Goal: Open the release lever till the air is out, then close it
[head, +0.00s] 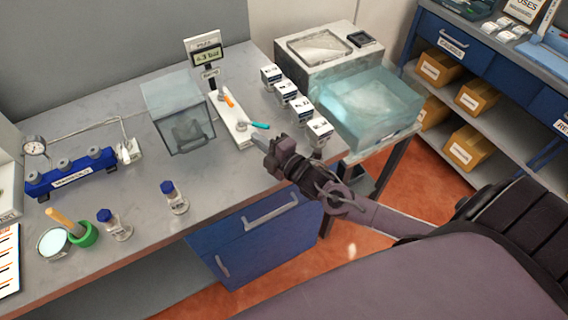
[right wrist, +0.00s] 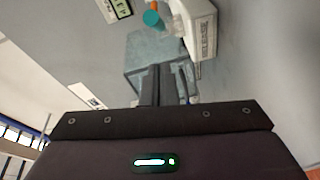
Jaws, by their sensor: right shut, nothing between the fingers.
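In the right wrist view, the teal tip (right wrist: 151,19) and the block (right wrist: 203,30) show beyond my fingers; lettering on the block's side is blurred. My right gripper (head: 260,142) is shut and empty, just in front of the teal lever and apparently apart from it. My left gripper is out of view.
A clear box (head: 178,108) stands left of the block. Several small white boxes (head: 302,107) line its right, beside a large clear tank (head: 370,105). A blue manifold with a gauge (head: 70,173) and blue-capped vials (head: 174,197) are at left.

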